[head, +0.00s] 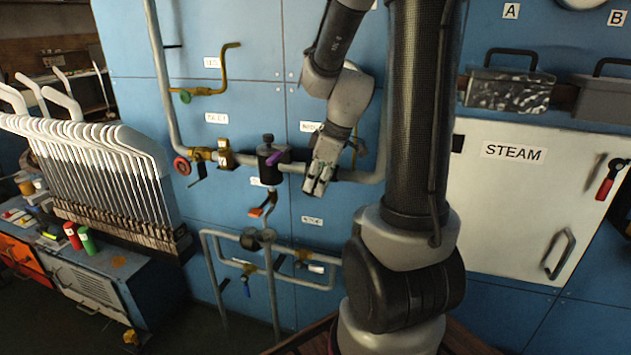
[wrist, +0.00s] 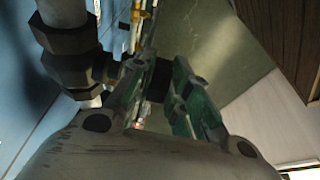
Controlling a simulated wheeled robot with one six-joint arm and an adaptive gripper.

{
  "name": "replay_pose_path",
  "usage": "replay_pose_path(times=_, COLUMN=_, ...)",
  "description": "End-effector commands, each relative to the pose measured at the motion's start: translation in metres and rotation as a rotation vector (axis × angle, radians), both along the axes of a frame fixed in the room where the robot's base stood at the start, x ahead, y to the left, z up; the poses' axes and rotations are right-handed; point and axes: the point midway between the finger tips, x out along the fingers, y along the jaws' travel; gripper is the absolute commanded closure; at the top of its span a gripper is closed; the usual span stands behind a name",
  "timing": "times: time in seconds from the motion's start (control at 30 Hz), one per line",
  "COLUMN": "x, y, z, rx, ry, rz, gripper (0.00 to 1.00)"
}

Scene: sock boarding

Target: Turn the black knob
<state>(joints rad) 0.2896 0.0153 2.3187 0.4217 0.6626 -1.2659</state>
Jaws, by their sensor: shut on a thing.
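My gripper (head: 319,180) is at the blue panel, on the pipe run right of a dark valve body with a purple lever (head: 276,157). In the wrist view the two green-padded fingers of my gripper (wrist: 166,62) are closed on a dark round piece, the black knob (wrist: 162,80). The knob sits close to a dark hexagonal fitting (wrist: 75,55) on the grey pipe. In the head view the fingers mostly hide the knob, so its angle cannot be read.
A red handwheel (head: 181,165) and brass valve are on the same pipe to the left. The white STEAM cabinet (head: 500,210) is right of my arm. A rack of white-handled rods (head: 95,170) stands at left.

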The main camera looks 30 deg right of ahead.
Motion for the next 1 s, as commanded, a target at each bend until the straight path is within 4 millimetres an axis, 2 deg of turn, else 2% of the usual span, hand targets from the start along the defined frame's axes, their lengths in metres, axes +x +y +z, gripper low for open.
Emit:
replay_pose_path(times=0.5, x=-0.0036, y=-0.0054, z=-0.0059, rx=0.205, ry=-0.266, rz=-0.006, gripper=1.0)
replay_pose_path(times=1.0, x=-0.0041, y=-0.0045, z=-0.0072, rx=0.244, ry=-0.316, rz=0.0, gripper=1.0)
